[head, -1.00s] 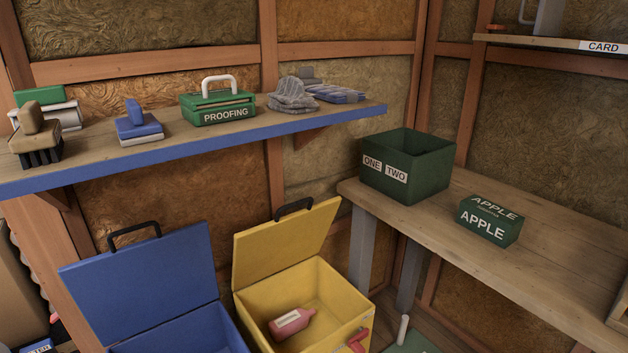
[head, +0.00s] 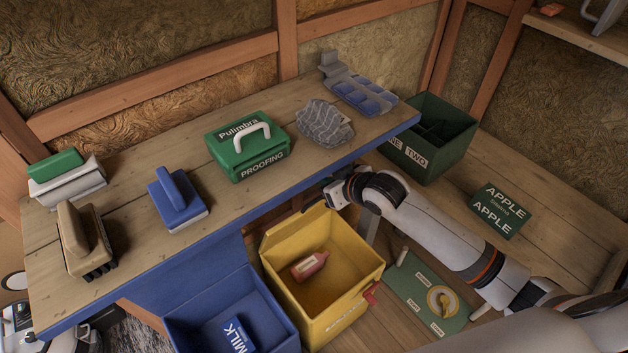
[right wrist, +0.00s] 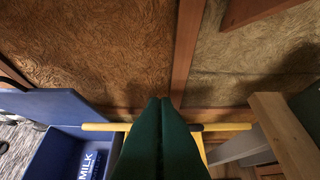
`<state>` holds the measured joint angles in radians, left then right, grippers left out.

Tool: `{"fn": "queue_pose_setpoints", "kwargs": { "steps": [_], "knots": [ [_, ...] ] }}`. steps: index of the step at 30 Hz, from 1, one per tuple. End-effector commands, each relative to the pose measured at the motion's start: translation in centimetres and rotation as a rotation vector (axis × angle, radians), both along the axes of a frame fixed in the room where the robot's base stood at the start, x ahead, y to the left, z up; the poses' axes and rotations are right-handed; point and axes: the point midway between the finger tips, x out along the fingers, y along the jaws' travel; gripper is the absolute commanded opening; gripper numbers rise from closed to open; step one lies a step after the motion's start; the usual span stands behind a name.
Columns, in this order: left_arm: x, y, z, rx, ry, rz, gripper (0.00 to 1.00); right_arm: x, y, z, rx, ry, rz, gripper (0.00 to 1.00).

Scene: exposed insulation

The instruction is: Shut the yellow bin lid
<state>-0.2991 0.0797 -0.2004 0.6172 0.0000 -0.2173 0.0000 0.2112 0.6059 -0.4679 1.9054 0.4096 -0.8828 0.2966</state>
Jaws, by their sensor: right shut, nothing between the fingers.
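The yellow bin (head: 345,312) stands open on the floor with a pink bottle (head: 310,265) inside. Its yellow lid (head: 292,230) is raised at the back, seen steeply from above, below the shelf edge. In the right wrist view the lid's yellow edge (right wrist: 98,127) runs across behind the fingers. Contact is unclear. What looks like my left gripper (head: 20,316) is low at the left, jaws unclear.
The blue bin (head: 205,318) stands open to the left with a MILK carton. A wooden bench (head: 545,215) with green boxes is at the right.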

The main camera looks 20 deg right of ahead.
Motion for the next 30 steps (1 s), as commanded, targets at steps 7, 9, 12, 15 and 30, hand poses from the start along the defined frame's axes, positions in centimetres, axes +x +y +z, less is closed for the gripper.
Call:
{"fn": "queue_pose_setpoints", "kwargs": {
  "steps": [7, 9, 12, 15, 30],
  "knots": [
    [0.0, 0.0, 0.5, 0.0, 0.0, 0.0, 0.49, 3.5, 1.4, -2.8, 0.002, 0.001, -0.002, 0.0],
    [0.0, 0.0, 0.6, 0.0, 0.0, 0.0, 0.49, 4.6, 1.7, -3.7, 0.001, 0.001, -0.001, 0.0],
    [0.0, 0.0, 0.7, 0.0, 0.0, 0.0, 0.49, 6.0, 2.2, -4.9, 0.001, 0.001, -0.001, 0.0],
    [0.0, 0.0, 1.1, 0.0, 0.0, 0.0, 0.49, 6.7, 2.5, -5.9, -0.002, 0.003, -0.001, 0.0],
    [0.1, -0.1, 2.3, 0.0, 0.0, 0.0, 0.49, 3.6, 1.4, -7.9, -0.001, 0.0, 0.0, 0.0]
  ]
}}
